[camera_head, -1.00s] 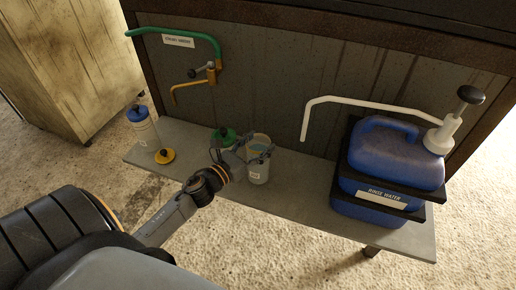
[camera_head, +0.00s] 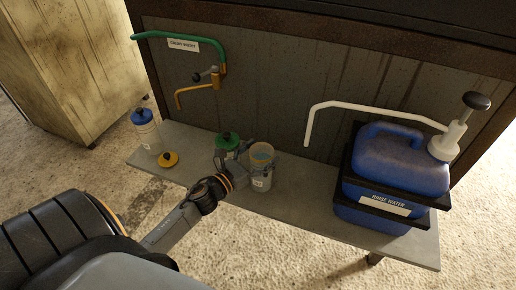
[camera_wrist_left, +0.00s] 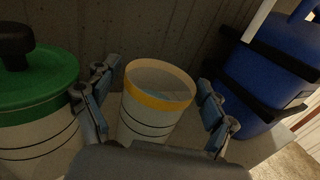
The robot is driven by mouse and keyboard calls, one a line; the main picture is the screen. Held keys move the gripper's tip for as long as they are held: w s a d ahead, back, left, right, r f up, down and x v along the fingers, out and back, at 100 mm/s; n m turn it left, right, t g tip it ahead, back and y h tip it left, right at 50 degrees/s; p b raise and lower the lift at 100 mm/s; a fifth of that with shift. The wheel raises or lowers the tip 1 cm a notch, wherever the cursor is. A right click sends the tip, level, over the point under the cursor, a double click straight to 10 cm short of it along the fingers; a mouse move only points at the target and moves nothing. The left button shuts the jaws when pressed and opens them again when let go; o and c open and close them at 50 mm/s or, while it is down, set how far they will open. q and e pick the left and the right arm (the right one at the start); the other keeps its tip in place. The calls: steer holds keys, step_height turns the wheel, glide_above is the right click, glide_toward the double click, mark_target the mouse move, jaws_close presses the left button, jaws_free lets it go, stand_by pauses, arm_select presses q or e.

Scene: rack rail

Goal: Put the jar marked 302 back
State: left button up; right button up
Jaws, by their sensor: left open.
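An open clear jar (camera_head: 261,173) with liquid in it and a small white label stands upright on the grey shelf; the label is too small to read. In the left wrist view the open jar (camera_wrist_left: 150,112) shows a yellow rim. My left gripper (camera_head: 252,164) is open, with one finger on each side of this jar; I cannot tell whether they touch it. A green-lidded jar (camera_head: 228,142) stands close on its left, partly behind my gripper. A blue-lidded jar (camera_head: 146,131) stands at the shelf's left end. A loose yellow lid (camera_head: 168,159) lies near it. My right gripper is out of view.
A blue rinse water container (camera_head: 400,165) with a pump sits in a black holder at the shelf's right. A white pipe (camera_head: 370,107) and a green pipe with a brass tap (camera_head: 215,75) stand above the shelf (camera_head: 310,207). A cabinet (camera_head: 65,70) is at left.

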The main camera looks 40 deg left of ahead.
arm_select(q)
steer(key=shift+s+r, duration=0.1)
steer(key=shift+r, duration=0.05)
steer(key=s+a+b, duration=0.2)
steer(key=s, duration=0.9)
steer(key=shift+s, duration=0.35)
